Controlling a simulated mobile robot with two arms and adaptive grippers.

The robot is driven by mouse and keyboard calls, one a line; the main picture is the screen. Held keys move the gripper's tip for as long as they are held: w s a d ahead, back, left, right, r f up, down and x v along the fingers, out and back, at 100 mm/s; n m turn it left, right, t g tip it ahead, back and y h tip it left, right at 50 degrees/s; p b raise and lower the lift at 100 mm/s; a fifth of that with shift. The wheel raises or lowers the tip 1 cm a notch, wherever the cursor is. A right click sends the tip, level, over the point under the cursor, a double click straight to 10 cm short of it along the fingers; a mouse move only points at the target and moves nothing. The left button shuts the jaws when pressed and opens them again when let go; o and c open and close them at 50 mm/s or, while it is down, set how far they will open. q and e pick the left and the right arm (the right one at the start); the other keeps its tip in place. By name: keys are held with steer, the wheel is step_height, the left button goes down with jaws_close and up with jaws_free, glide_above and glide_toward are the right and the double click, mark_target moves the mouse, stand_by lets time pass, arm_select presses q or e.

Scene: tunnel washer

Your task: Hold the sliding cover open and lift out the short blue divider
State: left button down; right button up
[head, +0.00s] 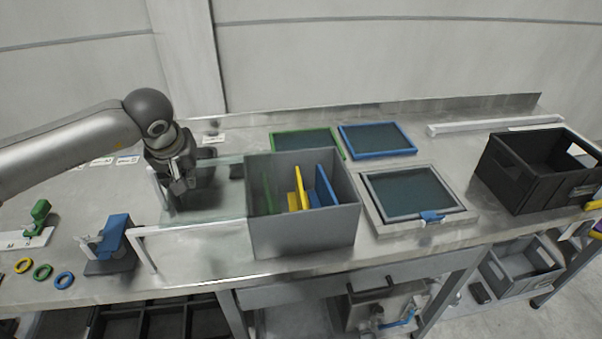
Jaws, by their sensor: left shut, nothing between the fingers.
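A grey box (305,236) stands open-topped at the middle of the bench. Inside it are a green divider (267,194), a tall yellow one (299,182), a short yellow piece (292,202), a tall blue divider (326,184) and a low blue piece (314,200) that looks like the short blue divider. The clear sliding cover (222,204) lies to the left of the box, mostly off its opening, on a white frame (190,228). My left gripper (178,191) points down over the cover's left part, shut and empty; contact with the cover cannot be told. My right gripper is out of view.
A blue-topped device (113,235) and colored rings (42,271) sit at the left front. Framed screens (411,193) lie right of the grey box. A black crate (537,180) stands at the far right. Space above the grey box is clear.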

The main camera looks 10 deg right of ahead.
arm_select(q)
steer(key=shift+a, duration=0.15)
steer(key=a, duration=0.6)
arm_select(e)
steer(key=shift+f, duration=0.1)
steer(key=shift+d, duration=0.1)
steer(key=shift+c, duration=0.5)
